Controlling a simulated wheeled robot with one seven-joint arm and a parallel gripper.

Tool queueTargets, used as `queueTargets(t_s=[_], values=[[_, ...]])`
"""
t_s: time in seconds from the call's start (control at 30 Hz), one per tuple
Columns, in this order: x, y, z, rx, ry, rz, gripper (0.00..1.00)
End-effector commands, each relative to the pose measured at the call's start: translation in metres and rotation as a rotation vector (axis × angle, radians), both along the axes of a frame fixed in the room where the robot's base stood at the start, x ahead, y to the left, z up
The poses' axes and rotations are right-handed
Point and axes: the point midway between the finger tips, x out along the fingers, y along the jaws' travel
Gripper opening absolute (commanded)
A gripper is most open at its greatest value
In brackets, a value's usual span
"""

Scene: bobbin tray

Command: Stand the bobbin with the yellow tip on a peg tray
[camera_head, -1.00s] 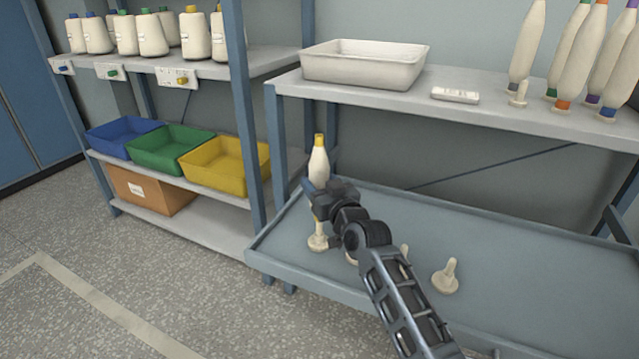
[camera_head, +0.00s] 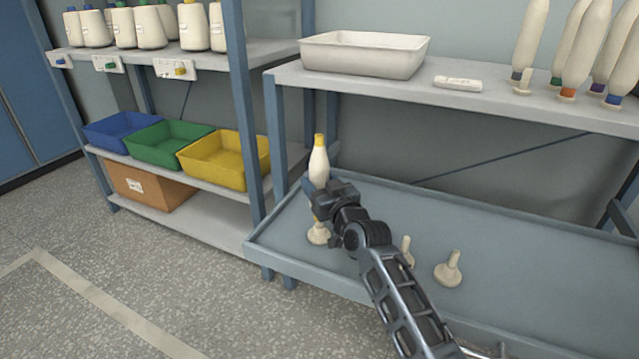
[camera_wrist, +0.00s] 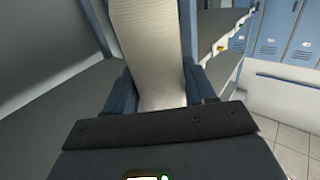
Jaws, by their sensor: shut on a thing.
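The bobbin with the yellow tip (camera_head: 318,165) is cream white and upright, yellow end up. My gripper (camera_head: 318,190) is shut on its lower part. In the wrist view the bobbin's ribbed body (camera_wrist: 148,45) stands between the two blue fingers (camera_wrist: 160,90). Right below my gripper, a cream peg (camera_head: 318,235) stands on the blue-grey peg tray (camera_head: 520,265). My gripper hides the bobbin's lower end, so I cannot tell whether it touches or surrounds the peg.
More pegs stand on the tray to the right, one clear (camera_head: 449,268) and one partly behind my arm (camera_head: 407,250). The shelf above holds a white bin (camera_head: 364,55) and several bobbins (camera_head: 575,45). A blue post (camera_head: 243,110) stands left of the tray.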

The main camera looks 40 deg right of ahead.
Motion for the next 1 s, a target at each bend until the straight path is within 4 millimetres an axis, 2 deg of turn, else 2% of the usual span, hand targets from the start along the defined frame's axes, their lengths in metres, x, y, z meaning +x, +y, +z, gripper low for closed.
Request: queueTargets(t_s=[0.9,0.93,1.0], values=[[0.000,0.000,-0.026,0.000,-0.001,0.000,0.21],[0.000,0.000,-0.024,0.000,-0.001,0.000,0.58],[0.000,0.000,-0.024,0.000,-0.001,0.000,0.64]])
